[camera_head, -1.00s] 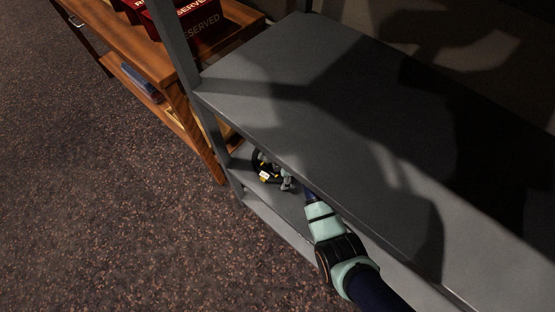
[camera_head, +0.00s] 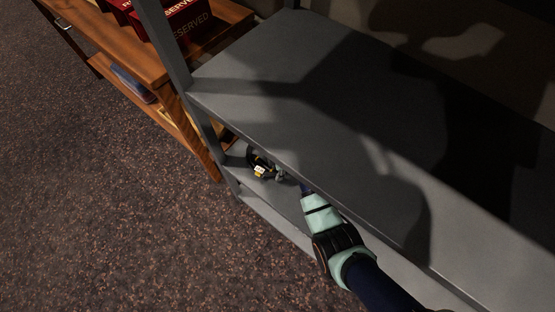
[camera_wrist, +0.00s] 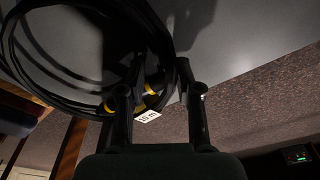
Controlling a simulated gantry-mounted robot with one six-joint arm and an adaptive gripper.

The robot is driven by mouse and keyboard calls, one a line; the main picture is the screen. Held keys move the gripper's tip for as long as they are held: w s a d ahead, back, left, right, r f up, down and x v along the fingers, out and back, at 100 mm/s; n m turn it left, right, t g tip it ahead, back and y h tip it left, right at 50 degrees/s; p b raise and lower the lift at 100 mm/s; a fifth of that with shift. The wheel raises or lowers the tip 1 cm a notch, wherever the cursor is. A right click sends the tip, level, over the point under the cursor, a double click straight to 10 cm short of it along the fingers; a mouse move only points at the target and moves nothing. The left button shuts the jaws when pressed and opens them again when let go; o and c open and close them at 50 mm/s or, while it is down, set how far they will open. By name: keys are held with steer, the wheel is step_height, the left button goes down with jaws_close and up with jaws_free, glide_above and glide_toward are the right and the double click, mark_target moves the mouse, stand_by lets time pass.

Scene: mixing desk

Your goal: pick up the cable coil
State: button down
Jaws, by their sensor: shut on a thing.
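The cable coil is a black ring of cable with yellow ties and a small white tag. In the head view the coil (camera_head: 253,160) is inside the grey shelf unit, on or just above its lower shelf (camera_head: 290,205), partly hidden by the upper shelf. My gripper (camera_head: 279,173) reaches in from the right and is at the coil's right side. In the wrist view the coil (camera_wrist: 60,95) fills the upper left, and its tag reads "10 m". My gripper (camera_wrist: 160,80) is shut on the coil's edge near the tag. I cannot tell whether the coil is clear of the shelf.
The upper grey shelf (camera_head: 330,75) lies over the coil, and a grey upright post (camera_head: 205,125) stands left of it. A wooden table (camera_head: 150,60) with red "RESERVED" signs (camera_head: 185,20) stands beyond. The carpeted floor (camera_head: 90,200) in front is clear.

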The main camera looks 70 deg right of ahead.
steer(key=s+r+p, duration=0.2)
steer(key=shift+a+r, duration=0.3)
steer(key=s+a+p, duration=0.2)
steer(key=s, duration=0.3)
steer(key=s+a+p, duration=0.2)
steer(key=s, duration=0.3)
steer(key=s+a+p, duration=0.1)
steer(key=s+p, duration=0.1)
steer(key=s, duration=0.2)
steer(key=shift+s+a+f+p, duration=0.35)
steer(key=shift+s+a+p, duration=0.05)
steer(key=shift+w+r, duration=0.1)
